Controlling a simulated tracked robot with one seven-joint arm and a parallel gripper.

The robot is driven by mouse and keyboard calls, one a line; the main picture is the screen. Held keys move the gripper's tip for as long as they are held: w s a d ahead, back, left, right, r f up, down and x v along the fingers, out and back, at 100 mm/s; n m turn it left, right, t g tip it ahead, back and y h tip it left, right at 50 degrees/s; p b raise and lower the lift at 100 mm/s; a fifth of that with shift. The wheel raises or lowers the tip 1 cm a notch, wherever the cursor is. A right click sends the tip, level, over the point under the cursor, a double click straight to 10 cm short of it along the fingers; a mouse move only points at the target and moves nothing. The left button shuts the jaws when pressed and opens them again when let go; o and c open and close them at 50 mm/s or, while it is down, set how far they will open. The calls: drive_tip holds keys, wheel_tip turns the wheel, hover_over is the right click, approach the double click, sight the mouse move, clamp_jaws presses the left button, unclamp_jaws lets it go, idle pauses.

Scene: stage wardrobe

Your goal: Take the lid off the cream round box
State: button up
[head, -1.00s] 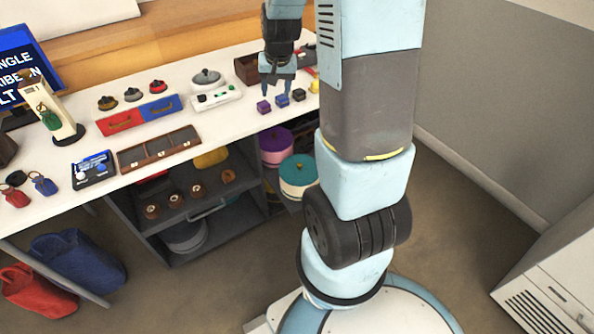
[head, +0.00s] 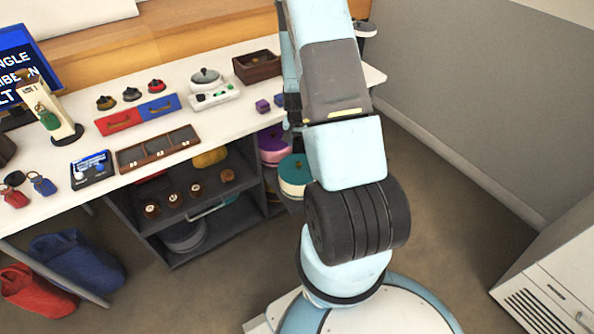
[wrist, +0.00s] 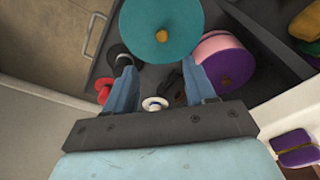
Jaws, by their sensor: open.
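The cream round box (head: 291,190) stands on a low shelf under the right end of the table, partly hidden by my arm in the head view. Its teal lid (head: 292,169) is on it. In the wrist view the teal lid (wrist: 150,14) shows from above with a yellow knob (wrist: 161,36), cut off by the top edge. My gripper (wrist: 158,72) is open with nothing held. Its fingertips are apart from the lid, which lies beyond them in the picture. In the head view my arm hides the gripper.
A pink round box with a purple lid (wrist: 230,66) stands close to the right of the teal lid. A small white ring-shaped thing (wrist: 155,104) shows between my fingers.

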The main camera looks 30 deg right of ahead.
hover_over(299, 164)
drive_tip(key=f, duration=0.7)
drive_tip(key=shift+s+a+f, duration=0.25)
drive_tip(key=shift+s+f, duration=0.15)
drive_tip(key=shift+w+d+f, duration=0.1)
drive_tip(key=shift+w+f, duration=0.05)
drive_tip(key=shift+f, duration=0.75)
drive_tip(key=shift+w+d+f, duration=0.1)
drive_tip(key=shift+w+f, duration=0.1)
drive_tip(key=shift+f, duration=0.7)
drive_tip(key=shift+w+d+f, duration=0.1)
drive_tip(key=shift+w+f, duration=0.05)
drive_tip(key=shift+f, duration=0.75)
drive_tip(key=shift+a, duration=0.1)
clamp_jaws()
